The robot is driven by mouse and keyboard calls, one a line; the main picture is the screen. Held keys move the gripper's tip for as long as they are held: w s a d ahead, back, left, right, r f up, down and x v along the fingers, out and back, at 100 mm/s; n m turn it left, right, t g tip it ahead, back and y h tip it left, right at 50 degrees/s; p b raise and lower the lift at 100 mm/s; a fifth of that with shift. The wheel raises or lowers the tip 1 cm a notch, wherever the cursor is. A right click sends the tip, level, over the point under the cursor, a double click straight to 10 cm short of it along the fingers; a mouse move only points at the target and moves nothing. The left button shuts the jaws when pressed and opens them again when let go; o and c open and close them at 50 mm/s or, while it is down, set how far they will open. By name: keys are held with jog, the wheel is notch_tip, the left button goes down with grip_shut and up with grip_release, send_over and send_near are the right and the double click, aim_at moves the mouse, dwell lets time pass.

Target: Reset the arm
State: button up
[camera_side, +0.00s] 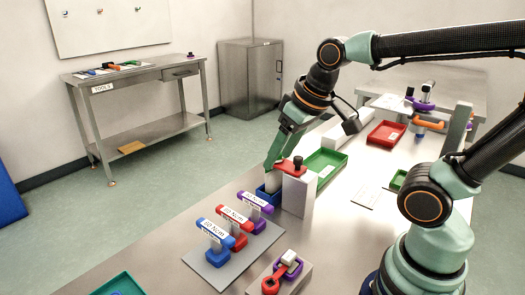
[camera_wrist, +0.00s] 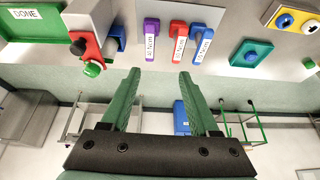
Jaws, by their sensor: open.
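My gripper (camera_side: 270,166) hangs from the arm, pointing down beside the cap elevator. In the wrist view my gripper (camera_wrist: 160,72) has two green fingers spread apart with nothing between them. The cap elevator is a pale block (camera_side: 297,192) with a red lever (camera_side: 287,165) and a black knob on top. The red lever also shows at the upper left of the wrist view (camera_wrist: 92,50), with a round green piece at its end. Whether a finger touches the elevator, I cannot tell.
Blue, red and purple T-handled drivers (camera_side: 215,233) stand on a grey plate (camera_side: 212,263) in front. A green tray (camera_side: 338,172) marked DONE and a red tray (camera_side: 388,133) lie behind. A block with red and purple pieces (camera_side: 282,273) stands at the front edge.

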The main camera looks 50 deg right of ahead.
jog(key=shift+s+d+t, duration=0.3)
jog(key=shift+s+d, duration=0.3)
jog(key=shift+s, duration=0.1)
